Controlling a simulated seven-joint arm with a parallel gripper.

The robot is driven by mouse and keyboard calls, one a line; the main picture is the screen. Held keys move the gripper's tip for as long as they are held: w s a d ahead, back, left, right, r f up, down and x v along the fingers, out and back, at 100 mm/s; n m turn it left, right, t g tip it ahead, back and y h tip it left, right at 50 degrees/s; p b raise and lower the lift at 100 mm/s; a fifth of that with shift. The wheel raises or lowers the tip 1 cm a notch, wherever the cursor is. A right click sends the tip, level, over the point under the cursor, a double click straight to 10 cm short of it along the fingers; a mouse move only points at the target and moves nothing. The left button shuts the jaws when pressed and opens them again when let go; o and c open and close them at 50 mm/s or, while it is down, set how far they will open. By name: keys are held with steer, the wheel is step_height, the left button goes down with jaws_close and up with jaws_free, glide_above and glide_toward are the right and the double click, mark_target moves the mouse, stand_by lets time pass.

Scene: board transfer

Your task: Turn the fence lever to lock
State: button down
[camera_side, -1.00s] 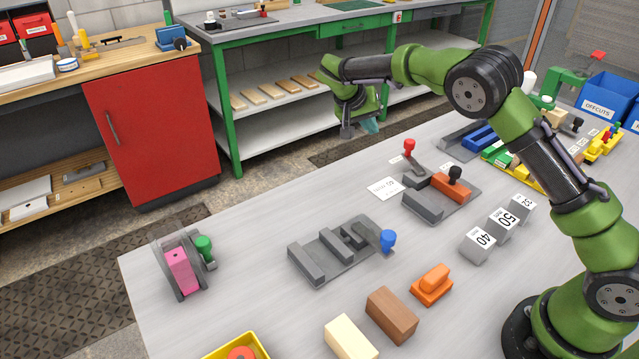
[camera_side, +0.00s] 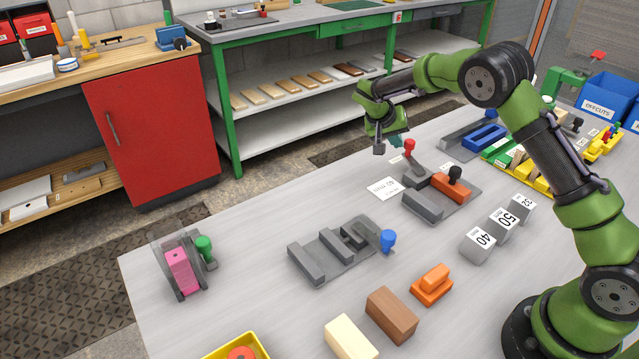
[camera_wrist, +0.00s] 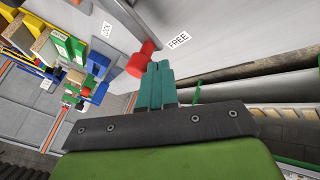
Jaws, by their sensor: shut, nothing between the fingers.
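The fence lever (camera_side: 410,147) has a red ball knob on a grey arm, at the back of the grey fixture with the orange block. In the wrist view its red knob (camera_wrist: 141,62) is just beside my fingertips. My gripper (camera_side: 396,139) is shut and empty, just left of the knob; I cannot tell whether it touches. The shut teal fingers (camera_wrist: 158,72) show in the wrist view. The FREE label (camera_wrist: 178,40) lies near the knob, and the LOCK label (camera_wrist: 107,30) lies farther off to the left.
An orange block (camera_side: 452,190) with a black knob sits in the fixture (camera_side: 423,206). A white card (camera_side: 384,189) lies to its left. Grey number blocks (camera_side: 478,245) stand in front. A blue piece (camera_side: 484,137) lies behind right. The table edge is close beyond the lever.

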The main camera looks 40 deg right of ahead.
steer(key=shift+d+m+g, duration=0.4)
steer(key=shift+m, duration=0.2)
steer(key=shift+d+m+g, duration=0.7)
steer(key=shift+d+m, duration=0.15)
steer(key=shift+m, duration=0.25)
steer(key=d+m, duration=0.1)
steer(key=d+m+g, duration=0.1)
steer(key=shift+s+m+g+y, duration=0.2)
steer(key=shift+m+g+y, duration=0.1)
steer(key=shift+y, duration=0.1)
steer(key=shift+s+d, duration=0.5)
steer(key=shift+d, duration=0.35)
steer(key=shift+s+d+m, duration=0.15)
steer(key=shift+d+m, duration=0.15)
steer(key=shift+m, duration=0.1)
steer(key=shift+s+d+m+g+y, duration=0.6)
steer(key=shift+m+g, duration=0.2)
steer(key=shift+m, duration=0.3)
steer(key=shift+s+d, duration=0.4)
steer(key=shift+s, duration=0.4)
